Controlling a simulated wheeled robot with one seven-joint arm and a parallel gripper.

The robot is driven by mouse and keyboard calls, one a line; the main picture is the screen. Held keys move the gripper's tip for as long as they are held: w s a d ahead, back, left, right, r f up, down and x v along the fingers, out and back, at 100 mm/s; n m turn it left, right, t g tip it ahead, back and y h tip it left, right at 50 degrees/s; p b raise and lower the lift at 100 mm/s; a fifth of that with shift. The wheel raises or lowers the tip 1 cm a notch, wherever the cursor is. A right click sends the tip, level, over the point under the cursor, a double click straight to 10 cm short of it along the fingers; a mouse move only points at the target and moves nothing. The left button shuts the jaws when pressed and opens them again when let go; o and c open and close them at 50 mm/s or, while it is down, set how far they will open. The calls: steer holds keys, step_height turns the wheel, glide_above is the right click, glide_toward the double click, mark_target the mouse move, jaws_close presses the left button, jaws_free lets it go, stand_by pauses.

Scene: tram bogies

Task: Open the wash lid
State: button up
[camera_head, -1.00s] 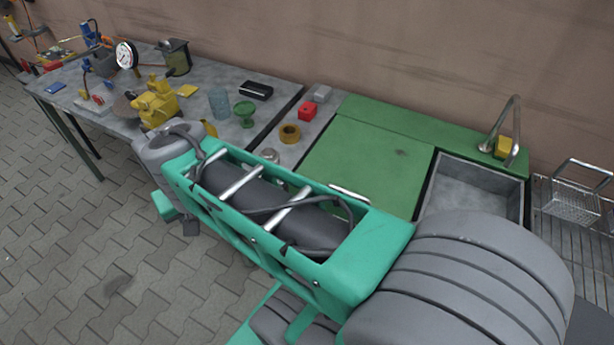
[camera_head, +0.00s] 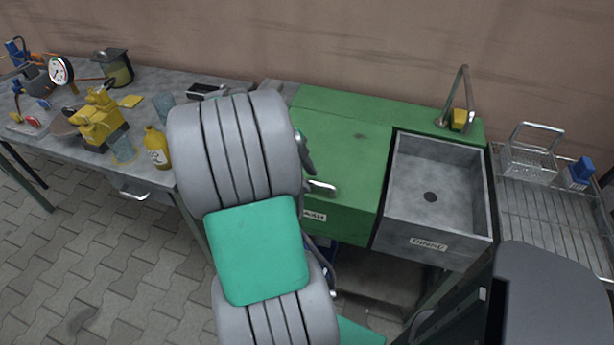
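The wash lid (camera_head: 350,150) is a flat green panel on top of the green wash unit, left of the sink. It looks shut, lying level with the unit's top. A pale bar handle (camera_head: 321,186) sits at its front edge. Part of a label shows on the green front below it. My arm, with grey rounded links and a teal section, covers the lid's left side. A small dark part at the arm's right edge, just above the handle, may belong to my gripper. The fingers are hidden, so I cannot tell their opening or whether they touch anything.
A grey sink (camera_head: 431,192) with a tap (camera_head: 463,90) adjoins the lid's right side. A wire basket (camera_head: 527,160) stands on the drain rack further right. A cluttered grey workbench (camera_head: 70,135) holds a yellow bottle (camera_head: 157,148) at left. Paved floor is clear at lower left.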

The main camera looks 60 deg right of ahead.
steer(key=shift+s+f, duration=0.1)
steer(key=shift+f, duration=0.05)
jaws_close()
stand_by(1.4)
